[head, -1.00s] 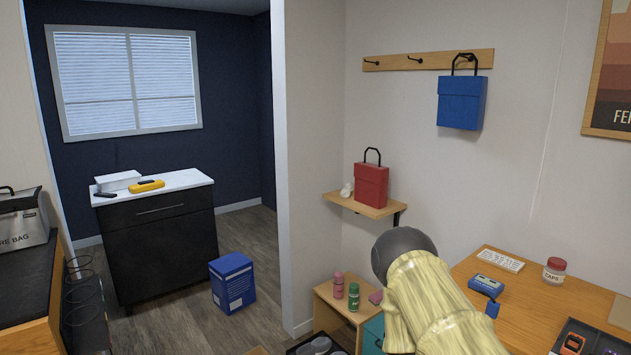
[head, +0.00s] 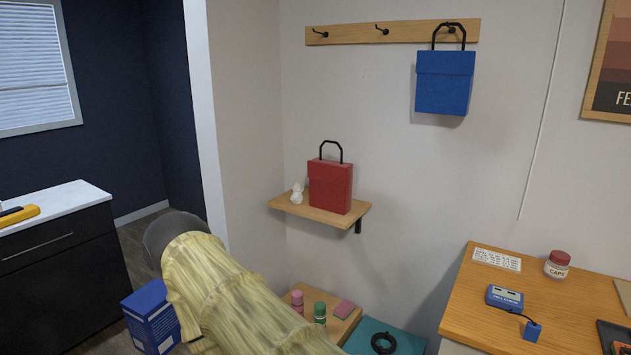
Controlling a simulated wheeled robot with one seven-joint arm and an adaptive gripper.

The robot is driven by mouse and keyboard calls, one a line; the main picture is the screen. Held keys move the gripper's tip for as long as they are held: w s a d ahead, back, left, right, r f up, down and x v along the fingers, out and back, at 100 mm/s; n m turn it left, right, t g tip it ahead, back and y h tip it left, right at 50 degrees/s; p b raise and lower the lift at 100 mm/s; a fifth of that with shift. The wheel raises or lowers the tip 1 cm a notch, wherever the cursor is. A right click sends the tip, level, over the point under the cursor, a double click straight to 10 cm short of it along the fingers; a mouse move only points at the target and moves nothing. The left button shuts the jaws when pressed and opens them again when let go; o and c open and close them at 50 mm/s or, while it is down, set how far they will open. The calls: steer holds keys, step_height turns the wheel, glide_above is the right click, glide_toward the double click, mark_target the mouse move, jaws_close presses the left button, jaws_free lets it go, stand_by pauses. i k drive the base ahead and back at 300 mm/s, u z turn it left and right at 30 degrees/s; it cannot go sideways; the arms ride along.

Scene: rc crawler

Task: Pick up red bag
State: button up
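The red bag (head: 330,187) stands upright on a small wooden wall shelf (head: 312,212), its black handle loop raised. A small white figurine (head: 297,194) stands just left of it on the same shelf. My arm, in a pale yellow ribbed sleeve with a dark rounded end, reaches in from the bottom, to the left of and below the shelf, apart from the bag. My gripper's fingers do not show; nothing is seen held.
A blue bag (head: 445,83) hangs from a hook rail (head: 392,32) above and right. A wooden desk (head: 457,319) is at right with a jar (head: 557,264) and blue device (head: 505,297). A blue box (head: 151,322) is on the floor at left. A dark cabinet (head: 60,262) stands beyond.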

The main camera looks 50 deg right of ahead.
mark_target(330, 181)
steer(key=z, duration=0.55)
steer(key=i, duration=0.9)
steer(key=z, duration=0.9)
